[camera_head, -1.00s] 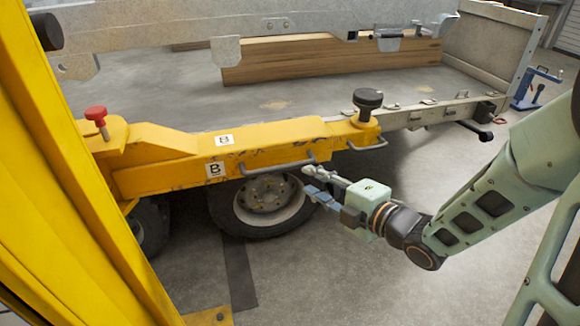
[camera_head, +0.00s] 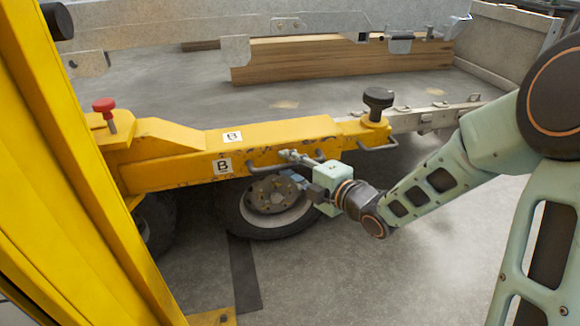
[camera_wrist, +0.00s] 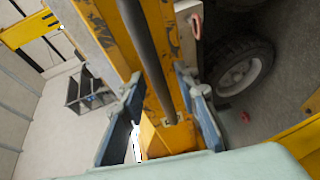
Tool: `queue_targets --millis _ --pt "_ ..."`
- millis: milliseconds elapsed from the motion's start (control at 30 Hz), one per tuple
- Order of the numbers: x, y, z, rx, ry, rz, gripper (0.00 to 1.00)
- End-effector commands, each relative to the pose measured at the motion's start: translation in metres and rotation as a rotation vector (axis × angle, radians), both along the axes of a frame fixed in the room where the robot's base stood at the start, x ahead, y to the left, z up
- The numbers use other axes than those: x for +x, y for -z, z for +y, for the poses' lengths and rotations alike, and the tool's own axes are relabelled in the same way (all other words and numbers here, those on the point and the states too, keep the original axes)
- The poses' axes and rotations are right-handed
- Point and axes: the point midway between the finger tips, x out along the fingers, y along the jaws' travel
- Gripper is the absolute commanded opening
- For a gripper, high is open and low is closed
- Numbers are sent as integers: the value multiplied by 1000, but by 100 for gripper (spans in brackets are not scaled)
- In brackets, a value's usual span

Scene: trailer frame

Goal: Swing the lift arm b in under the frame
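The yellow lift arm b (camera_head: 190,163), marked with "B" labels, reaches from the yellow column at left to the trailer's edge at right. A grey bar handle (camera_head: 262,170) runs along its near side; it also shows in the wrist view as a dark bar (camera_wrist: 146,50). A black knob (camera_head: 378,99) stands on its outer end. My gripper (camera_head: 291,160) is at this handle. In the wrist view my gripper (camera_wrist: 158,88) has its blue-grey fingers apart, one on each side of the bar, with gaps visible. Contact cannot be told.
A yellow column (camera_head: 70,170) fills the left side. A red knob (camera_head: 104,105) tops the arm's inner end. A wheel (camera_head: 270,205) is below the arm. Wooden beams (camera_head: 330,58) lie behind. A second bar handle (camera_head: 378,147) is to the right. Bare floor lies in front.

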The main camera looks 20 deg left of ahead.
Motion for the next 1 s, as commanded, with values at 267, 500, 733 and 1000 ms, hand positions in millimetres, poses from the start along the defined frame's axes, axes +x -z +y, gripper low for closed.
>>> queue_targets --millis 267,500,733,1000 --pt "0 0 0 0 0 0 14" --pt "0 0 0 1 0 1 0" --pt "0 0 -1 1 0 1 0" --pt "5 0 -3 0 2 1 0"
